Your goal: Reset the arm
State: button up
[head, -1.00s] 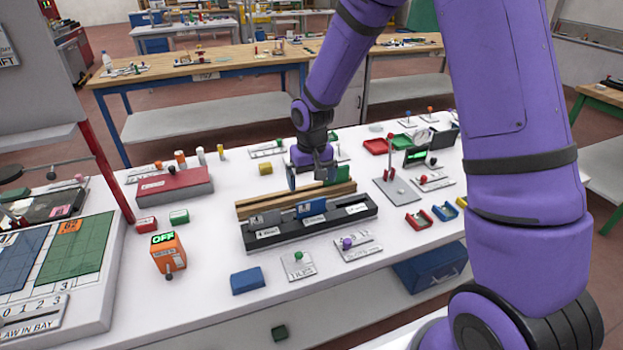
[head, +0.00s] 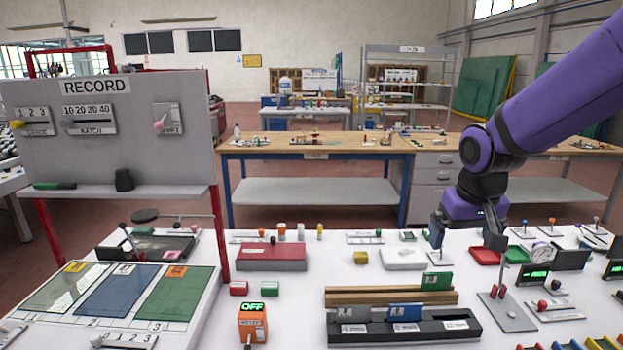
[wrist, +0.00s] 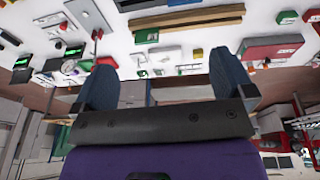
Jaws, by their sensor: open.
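My gripper (head: 468,238) hangs at the right of the head view, above the back part of the white table (head: 300,322). Its fingers are apart with nothing between them. In the wrist view, my gripper (wrist: 165,80) shows two blue fingers spread wide, with the table top beyond them. The black slotted rack (head: 372,340) with a blue block (head: 405,311) stands in front and to the left, with wooden rails (head: 370,297) and a green block (head: 437,281) behind it.
A red box (head: 272,257) and an orange meter marked OFF (head: 252,328) stand left of the rack. A grey lever plate (head: 507,312) stands at right. A grey RECORD board (head: 110,130) rises at left. Air around the gripper looks clear.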

jog(key=s+d+r+t, duration=0.1)
jog(key=s+r, duration=0.4)
jog(key=s, duration=0.4)
jog(key=s+d+r+t, duration=0.1)
jog(key=s+r, duration=0.3)
jog(key=s, duration=0.6)
jog(key=shift+s+d+r+t+y, duration=0.25)
jog(key=shift+d+r+t+y, duration=0.05)
jog(key=shift+d+r, duration=0.1)
